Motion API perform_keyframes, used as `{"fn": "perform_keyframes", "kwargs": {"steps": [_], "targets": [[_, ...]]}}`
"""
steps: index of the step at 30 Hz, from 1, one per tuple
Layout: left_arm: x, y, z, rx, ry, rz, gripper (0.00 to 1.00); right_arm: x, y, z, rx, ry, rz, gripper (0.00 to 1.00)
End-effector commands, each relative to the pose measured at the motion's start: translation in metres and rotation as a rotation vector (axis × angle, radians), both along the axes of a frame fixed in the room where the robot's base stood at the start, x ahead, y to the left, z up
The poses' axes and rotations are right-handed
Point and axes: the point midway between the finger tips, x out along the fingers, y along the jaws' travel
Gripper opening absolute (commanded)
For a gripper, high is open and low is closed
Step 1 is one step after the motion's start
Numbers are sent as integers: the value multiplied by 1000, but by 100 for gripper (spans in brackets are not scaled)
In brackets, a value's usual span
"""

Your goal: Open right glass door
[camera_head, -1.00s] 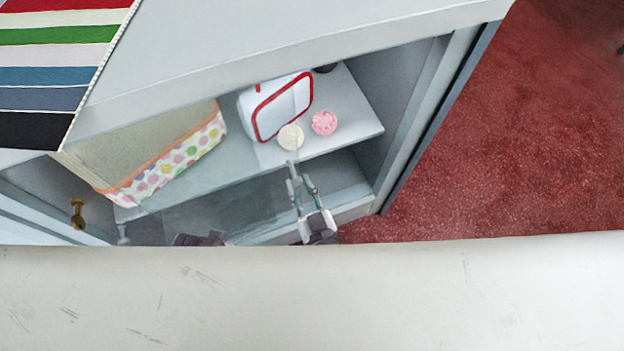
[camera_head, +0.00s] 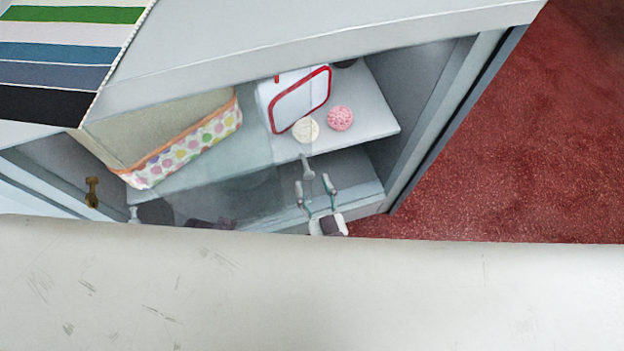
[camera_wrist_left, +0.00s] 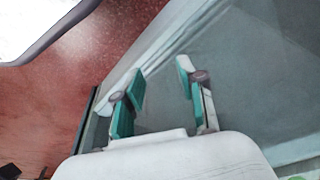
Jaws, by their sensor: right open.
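The right glass door (camera_head: 235,196) is a clear pane across the lower front of the cabinet, with a grey handle (camera_head: 307,168) near its right end. My right gripper (camera_head: 313,182) is open in the head view. Its two fingertips lie just below the handle in the picture, one towards each side, with nothing seen held between them. Whether they touch the handle I cannot tell. My left gripper (camera_wrist_left: 160,82) shows in the left wrist view with its teal-padded fingers apart and empty, before a grey, glassy surface. I cannot make it out clearly in the head view.
The cabinet shelf holds a dotted basket (camera_head: 185,147), a white case with red trim (camera_head: 300,102), a cream round item (camera_head: 306,130) and a pink one (camera_head: 340,118). A brass handle (camera_head: 92,192) is at left. Red floor (camera_head: 540,150) lies open at right.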

Motion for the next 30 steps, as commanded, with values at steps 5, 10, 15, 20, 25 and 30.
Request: {"fn": "perform_keyframes", "kwargs": {"steps": [5,10,15,20,25,30], "targets": [[0,0,0,0,1,-1,40,-38,-13,-1,-1,4,1,51],[-1,0,-1,1,2,-1,40,-70,-25,-1,0,4,1,51],[-1,0,-1,1,2,-1,40,-90,-33,0,0,0,0,51],[-1,0,-1,1,2,-1,40,-97,-35,0,0,-1,0,51],[-1,0,-1,1,2,-1,40,-97,-35,0,0,-1,0,51],[-1,0,-1,1,2,-1,40,-97,-35,0,0,-1,0,51]]}}
